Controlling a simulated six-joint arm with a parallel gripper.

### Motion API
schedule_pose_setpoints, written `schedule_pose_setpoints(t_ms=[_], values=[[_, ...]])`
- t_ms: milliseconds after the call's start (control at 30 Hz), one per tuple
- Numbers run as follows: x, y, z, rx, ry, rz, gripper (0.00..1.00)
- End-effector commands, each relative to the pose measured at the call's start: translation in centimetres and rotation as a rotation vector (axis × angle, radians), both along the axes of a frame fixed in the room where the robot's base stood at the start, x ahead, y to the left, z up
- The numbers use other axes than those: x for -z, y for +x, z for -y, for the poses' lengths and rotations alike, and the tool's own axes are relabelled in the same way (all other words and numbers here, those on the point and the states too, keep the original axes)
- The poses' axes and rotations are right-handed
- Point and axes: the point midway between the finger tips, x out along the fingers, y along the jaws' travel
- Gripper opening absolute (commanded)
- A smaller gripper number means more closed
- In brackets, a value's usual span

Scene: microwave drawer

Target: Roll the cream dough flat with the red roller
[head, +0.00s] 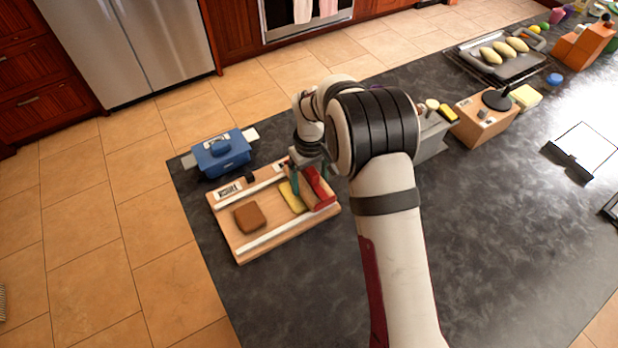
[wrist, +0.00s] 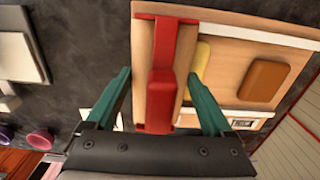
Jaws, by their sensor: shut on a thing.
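The red roller (head: 318,186) has a red frame and handle over a wooden cylinder. It is at the right end of the wooden board (head: 238,244), and it also shows in the wrist view (wrist: 161,92). The cream dough (head: 292,197), a pale yellow slab, lies on the board just left of the roller. In the wrist view the dough (wrist: 203,62) shows right beside the roller, partly hidden by it. My gripper (wrist: 160,76) has green fingers on both sides of the roller and is shut on it. My arm hides part of the roller's far side in the head view.
A brown slab (head: 250,217) lies on the board left of the dough. White rails run along the board's long edges. A blue box (head: 221,153) stands behind the board. A grey block and wooden box (head: 482,118) stand right of my arm. The front counter is clear.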

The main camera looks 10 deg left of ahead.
Motion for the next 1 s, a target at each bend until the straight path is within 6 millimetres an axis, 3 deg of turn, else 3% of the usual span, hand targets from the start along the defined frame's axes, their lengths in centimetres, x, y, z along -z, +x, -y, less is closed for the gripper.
schedule_pose_setpoints(t_ms=[600, 1000], values=[[-5.7, -1.9, -2.0, -0.001, 0.001, 0.002, 0.12], [-6.0, -2.0, -2.1, 0.0, 0.001, 0.001, 0.12]])
